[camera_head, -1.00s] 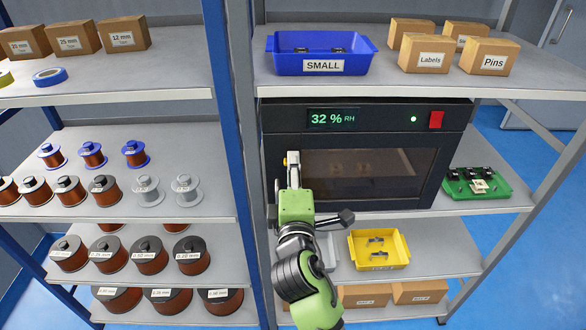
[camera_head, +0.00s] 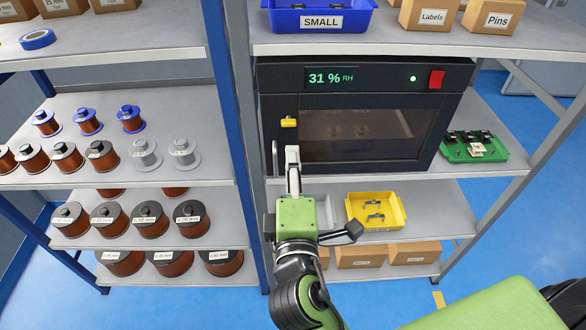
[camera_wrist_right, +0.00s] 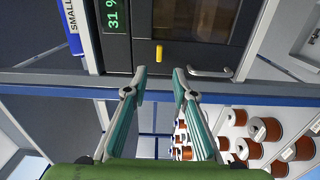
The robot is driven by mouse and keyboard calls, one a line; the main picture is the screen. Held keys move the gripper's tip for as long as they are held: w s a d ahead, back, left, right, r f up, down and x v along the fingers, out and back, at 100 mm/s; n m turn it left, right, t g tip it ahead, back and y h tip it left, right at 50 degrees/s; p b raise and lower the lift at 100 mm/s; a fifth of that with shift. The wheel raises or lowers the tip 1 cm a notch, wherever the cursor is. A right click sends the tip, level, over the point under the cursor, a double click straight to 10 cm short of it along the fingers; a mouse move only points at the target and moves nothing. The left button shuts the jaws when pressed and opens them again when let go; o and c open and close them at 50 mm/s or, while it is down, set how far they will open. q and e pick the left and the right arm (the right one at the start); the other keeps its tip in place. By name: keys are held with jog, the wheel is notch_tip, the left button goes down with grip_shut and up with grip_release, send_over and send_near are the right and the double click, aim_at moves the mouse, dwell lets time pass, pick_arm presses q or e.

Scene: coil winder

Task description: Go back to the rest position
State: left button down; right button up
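My right gripper (camera_head: 293,168) is in front of the lower left corner of the black cabinet (camera_head: 360,74), below its yellow knob (camera_head: 289,123). In the right wrist view the gripper (camera_wrist_right: 160,72) has its two fingers apart with nothing between them. The yellow knob also shows in that view (camera_wrist_right: 159,53), beyond the fingertips. The cabinet's door looks shut, its window dark, and its display (camera_head: 331,77) reads 31 % RH. My left gripper is not in view.
A grey rack with blue posts (camera_head: 229,120) holds several wire spools (camera_head: 104,155) at left. A blue SMALL bin (camera_head: 319,16) is above the cabinet. A yellow bin (camera_head: 376,210) is on the shelf below, and a green tray (camera_head: 474,147) is at right.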

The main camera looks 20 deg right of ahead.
jog(key=shift+s+a, duration=0.2)
jog(key=shift+s, duration=0.45)
jog(key=a+f+g+y, duration=0.2)
jog(key=a+f, duration=0.2)
jog(key=f, duration=0.9)
jog(key=a+f+g+y, duration=0.2)
jog(key=a+f+y, duration=0.1)
jog(key=f, duration=0.9)
jog(key=s+f+m+g, duration=0.1)
jog(key=s+f+g, duration=0.15)
jog(key=f, duration=0.65)
jog(key=s+f+g, duration=0.2)
jog(key=s+f, duration=0.1)
jog(key=f, duration=0.6)
jog(key=s+d+f+m+g, duration=0.2)
jog(key=s+d+f, duration=0.1)
jog(key=s+f, duration=0.35)
jog(key=s+d+f+m+g, duration=0.1)
jog(key=s+d+f+m, duration=0.15)
jog(key=s+f, duration=0.4)
jog(key=s+d+f+m+g, duration=0.2)
jog(key=s+d+f, duration=0.3)
jog(key=s, duration=0.4)
jog(key=s+d+f+m+g, duration=0.3)
jog(key=s+d+f, duration=0.3)
jog(key=s, duration=0.4)
jog(key=shift+s+f+m, duration=0.25)
jog(key=shift+f+m, duration=0.45)
jog(key=shift+m, duration=0.15)
